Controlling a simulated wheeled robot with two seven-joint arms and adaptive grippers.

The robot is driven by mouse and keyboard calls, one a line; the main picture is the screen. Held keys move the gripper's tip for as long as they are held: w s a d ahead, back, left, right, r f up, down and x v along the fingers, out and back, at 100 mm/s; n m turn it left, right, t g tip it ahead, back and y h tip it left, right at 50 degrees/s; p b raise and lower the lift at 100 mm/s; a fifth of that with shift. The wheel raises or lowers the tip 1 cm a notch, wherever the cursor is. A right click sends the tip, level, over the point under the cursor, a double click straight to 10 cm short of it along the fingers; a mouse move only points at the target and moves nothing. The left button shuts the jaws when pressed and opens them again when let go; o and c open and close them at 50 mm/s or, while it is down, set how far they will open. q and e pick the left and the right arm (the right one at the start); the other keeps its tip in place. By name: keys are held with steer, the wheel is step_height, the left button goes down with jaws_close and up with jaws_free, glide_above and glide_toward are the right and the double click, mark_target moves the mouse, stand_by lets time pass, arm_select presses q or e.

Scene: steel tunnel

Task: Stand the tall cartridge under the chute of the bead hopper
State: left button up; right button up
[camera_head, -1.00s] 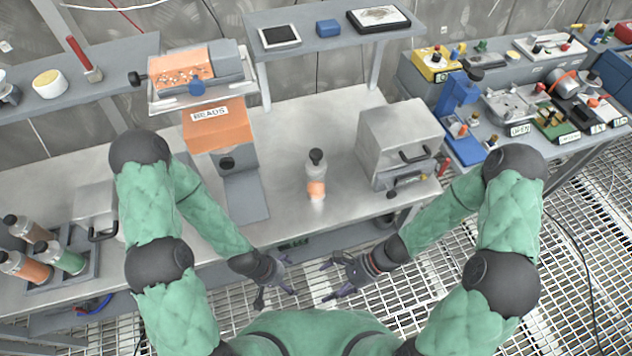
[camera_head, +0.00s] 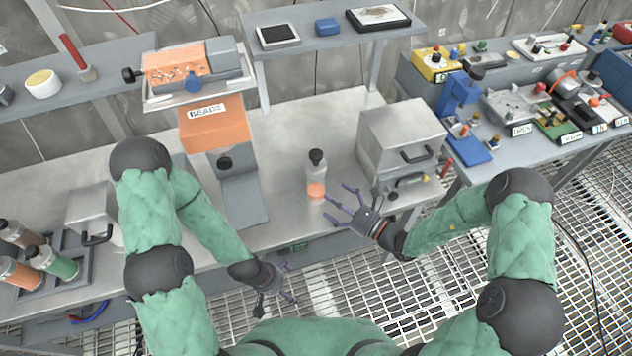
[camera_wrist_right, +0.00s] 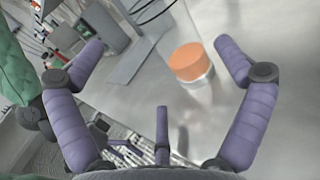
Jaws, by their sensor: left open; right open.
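The tall cartridge (camera_head: 316,172) stands upright on the bench, clear with a black cap and an orange lower band. The bead hopper (camera_head: 216,132), an orange box labelled BEADS, stands left of it, with a dark knob and a grey sloping plate below. My right gripper (camera_head: 344,208) is open and empty, just right of the cartridge's lower part. In the right wrist view the cartridge's orange part (camera_wrist_right: 190,62) shows ahead between the spread fingers, apart from them. My left gripper (camera_head: 290,282) is open and empty in front of the bench edge, over the floor grating.
A grey box with a handle (camera_head: 402,138) stands right of the cartridge. A rack (camera_head: 72,262) holding several capped cartridges sits at the left. The bench between hopper and grey box is mostly clear. A raised shelf (camera_head: 345,38) stands at the back.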

mark_target(321, 188)
steer(key=x, duration=0.2)
steer(key=shift+w+a, duration=0.2)
steer(key=shift+a, duration=0.05)
steer(key=shift+w+r+b+x, duration=0.15)
steer(key=shift+b+x, duration=0.35)
steer(key=shift+x, duration=0.85)
steer(key=shift+w+r+b+x, duration=0.1)
steer(key=shift+r+b+x, duration=0.25)
steer(key=shift+x, duration=0.95)
steer(key=shift+d+f, duration=0.1)
steer(key=shift+d, duration=0.05)
steer(key=c, duration=1.3)
steer(key=shift+c, duration=0.4)
